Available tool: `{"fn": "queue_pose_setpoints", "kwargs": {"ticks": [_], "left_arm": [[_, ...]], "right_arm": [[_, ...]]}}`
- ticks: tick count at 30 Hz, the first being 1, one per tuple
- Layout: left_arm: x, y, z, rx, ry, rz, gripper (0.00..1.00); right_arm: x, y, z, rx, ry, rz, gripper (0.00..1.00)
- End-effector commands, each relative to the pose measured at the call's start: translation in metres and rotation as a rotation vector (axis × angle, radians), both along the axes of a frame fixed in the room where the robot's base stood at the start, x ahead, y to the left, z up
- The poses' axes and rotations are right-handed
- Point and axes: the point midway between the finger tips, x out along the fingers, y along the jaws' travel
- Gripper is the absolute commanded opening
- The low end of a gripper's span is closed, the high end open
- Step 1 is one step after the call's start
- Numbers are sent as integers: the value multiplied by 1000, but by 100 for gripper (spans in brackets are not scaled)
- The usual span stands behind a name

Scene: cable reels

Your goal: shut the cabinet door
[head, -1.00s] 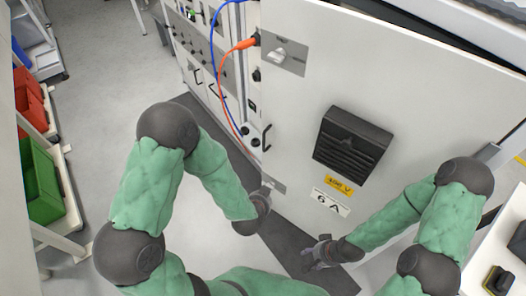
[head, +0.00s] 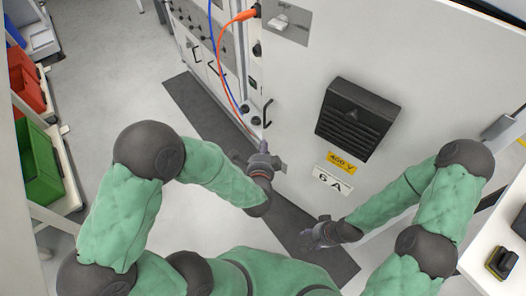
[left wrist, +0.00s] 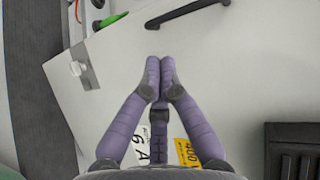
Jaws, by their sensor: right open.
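The white cabinet door (head: 420,110) stands out from the cabinet front (head: 205,55) at an angle, open. A black bar handle (head: 267,112) sits near its free edge; in the left wrist view the handle (left wrist: 187,13) lies just beyond my fingertips. My left gripper (head: 264,147) is near the door's lower free edge, below the handle. Its purple fingers (left wrist: 160,68) are together with nothing seen between them, over the door face. Whether they touch the door I cannot tell. My right gripper (head: 318,234) is open and empty, low in front of the door.
An orange cable (head: 230,30) and a blue cable hang at the cabinet front beside the door edge. A black vent box (head: 357,118) juts from the door. A rack with red and green bins (head: 40,165) stands left. Grey floor between is clear.

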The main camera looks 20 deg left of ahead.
Motion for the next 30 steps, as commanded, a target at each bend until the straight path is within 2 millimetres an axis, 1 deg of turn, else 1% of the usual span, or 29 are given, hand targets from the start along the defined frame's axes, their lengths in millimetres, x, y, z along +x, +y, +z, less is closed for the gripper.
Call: {"fn": "queue_pose_setpoints", "kwargs": {"ticks": [1, 9, 12, 15, 21, 30], "left_arm": [[10, 3, -6, -1, -3, 5, 0], [56, 12, -21, -1, -1, 3, 0], [71, 14, -19, -2, -2, 2, 0], [81, 16, -19, 0, -1, 1, 0], [91, 17, -17, -1, 0, 0, 0], [91, 17, -16, 0, 0, 0, 0]], "right_arm": [[0, 0, -8, 0, 0, 0, 50], [0, 0, -28, 0, 0, 0, 50], [0, 0, -34, 0, 0, 0, 50], [0, 0, -38, 0, 0, 0, 50], [0, 0, -41, 0, 0, 0, 50], [0, 0, -41, 0, 0, 0, 50]]}}
